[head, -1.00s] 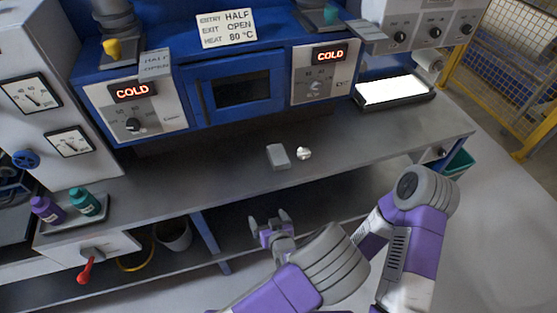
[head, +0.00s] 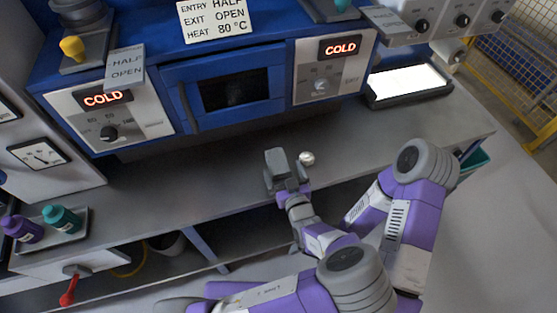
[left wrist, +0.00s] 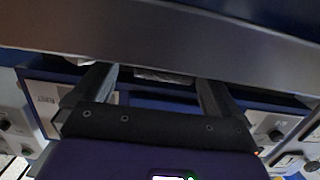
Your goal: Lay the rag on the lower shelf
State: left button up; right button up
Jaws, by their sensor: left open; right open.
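In the left wrist view the two fingers (left wrist: 155,80) stand wide apart. The lower shelf (head: 248,234) is the dark level under the worktop, partly hidden by my arms. I cannot make out my right gripper.
The worktop (head: 190,185) is clear left of the grey piece. A tray with purple and teal bottles (head: 62,219) stands at far left. A red-handled lever (head: 68,290) juts out below. A blue post (head: 205,246) divides the lower space. A lit white panel (head: 408,83) sits at right.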

aim_at(279, 161)
pick_arm(q)
jog(key=x, duration=0.2)
jog(key=b+x, duration=0.1)
jog(key=x, duration=0.1)
jog(key=shift+a+f, duration=0.1)
jog(key=shift+f, duration=0.15)
jog(key=shift+w+a, duration=0.15)
jog(key=shift+w, duration=0.35)
jog(key=c, duration=1.1)
